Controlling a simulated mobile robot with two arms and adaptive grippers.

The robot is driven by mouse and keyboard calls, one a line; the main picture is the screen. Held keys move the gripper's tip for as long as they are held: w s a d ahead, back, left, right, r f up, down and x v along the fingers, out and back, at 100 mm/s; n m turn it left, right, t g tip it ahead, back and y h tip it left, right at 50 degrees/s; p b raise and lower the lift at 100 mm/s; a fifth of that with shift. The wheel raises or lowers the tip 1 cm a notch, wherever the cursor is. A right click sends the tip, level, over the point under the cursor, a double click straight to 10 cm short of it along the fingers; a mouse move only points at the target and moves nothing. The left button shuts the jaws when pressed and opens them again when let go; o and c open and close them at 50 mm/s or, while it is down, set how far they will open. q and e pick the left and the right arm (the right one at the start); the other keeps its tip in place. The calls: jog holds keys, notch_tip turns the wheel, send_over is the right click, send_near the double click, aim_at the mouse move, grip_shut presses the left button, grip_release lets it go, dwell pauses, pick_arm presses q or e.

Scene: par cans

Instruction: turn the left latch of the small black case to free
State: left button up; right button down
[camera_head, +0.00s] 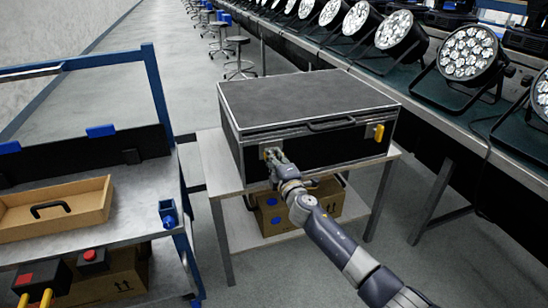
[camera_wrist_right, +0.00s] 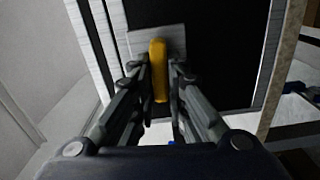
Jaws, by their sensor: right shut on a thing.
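The small black case (camera_head: 310,100) has metal edges, a front handle (camera_head: 331,123) and a closed lid. It sits on a light table. Its left latch has a yellow lever (camera_wrist_right: 158,72) on a pale plate (camera_wrist_right: 174,42), seen in the right wrist view. The lever stands upright in that view, between the fingers. My right gripper (camera_head: 274,160) is at the left end of the case front and is shut on this lever, mostly hiding it in the head view. The right latch (camera_head: 379,133) is yellow and upright. My left gripper is out of view.
The case's table (camera_head: 212,160) has a cardboard box (camera_head: 290,212) below. A workbench with a shallow cardboard tray (camera_head: 60,232) stands at left. A long bench of par cans (camera_head: 467,53) runs along the right. Open floor lies between.

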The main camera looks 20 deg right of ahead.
jog(key=shift+n, duration=0.5)
jog(key=c, duration=1.6)
grip_release()
jog(key=shift+a, duration=0.1)
jog(key=s, duration=1.2)
jog(key=shift+d, duration=0.25)
jog(key=shift+f, duration=0.15)
